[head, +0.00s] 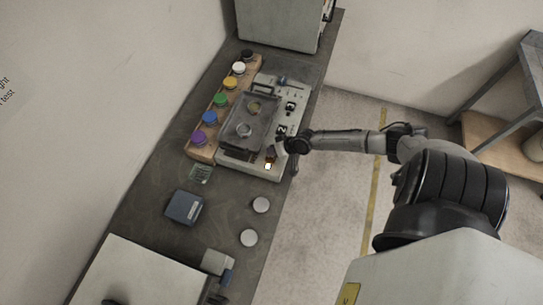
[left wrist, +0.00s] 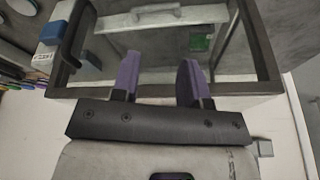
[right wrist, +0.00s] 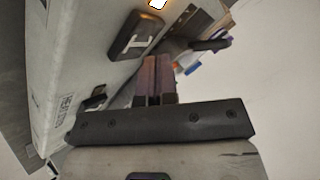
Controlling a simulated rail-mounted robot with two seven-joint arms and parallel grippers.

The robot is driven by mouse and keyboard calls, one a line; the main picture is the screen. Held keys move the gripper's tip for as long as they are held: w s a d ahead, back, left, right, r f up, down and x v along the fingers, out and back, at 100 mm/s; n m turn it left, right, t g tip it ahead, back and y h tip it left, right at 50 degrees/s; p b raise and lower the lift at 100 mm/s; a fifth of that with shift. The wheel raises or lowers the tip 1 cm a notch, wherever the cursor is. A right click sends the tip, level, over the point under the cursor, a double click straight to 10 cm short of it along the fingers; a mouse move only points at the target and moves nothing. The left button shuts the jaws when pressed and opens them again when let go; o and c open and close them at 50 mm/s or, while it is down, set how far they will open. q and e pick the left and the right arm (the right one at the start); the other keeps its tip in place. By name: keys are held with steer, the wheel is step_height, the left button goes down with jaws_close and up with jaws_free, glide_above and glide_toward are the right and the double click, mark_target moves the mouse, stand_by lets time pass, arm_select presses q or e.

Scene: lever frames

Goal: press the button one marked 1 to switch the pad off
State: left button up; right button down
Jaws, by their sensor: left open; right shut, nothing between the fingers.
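A pale instrument (head: 262,168) with a grey pad on top (head: 240,141) stands on the dark bench in the head view. Small dark switches (head: 290,106) sit along its right side, and a light glows (head: 268,166) at its near end. My right gripper (head: 281,146) is shut and empty close to that right side. In the right wrist view its fingers (right wrist: 158,78) are together beside the panel, near a black rocker-like switch (right wrist: 135,36) with a pale mark. I cannot read a 1 for certain. My left gripper (left wrist: 158,78) is open and empty, over a glass-fronted case (left wrist: 265,50).
A wooden rack with several coloured caps (head: 221,101) runs along the instrument's left. A blue box (head: 184,207) and two white discs (head: 261,204) lie nearer on the bench. A large grey cabinet (head: 277,27) stands at the far end.

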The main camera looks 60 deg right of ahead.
steer(key=shift+f, duration=0.3)
steer(key=shift+f, duration=0.1)
stand_by(0.3)
steer(key=shift+f+b, duration=0.1)
steer(key=shift+b, duration=0.3)
steer(key=shift+r+p, duration=0.65)
steer(key=shift+r, duration=0.05)
steer(key=shift+r, duration=0.1)
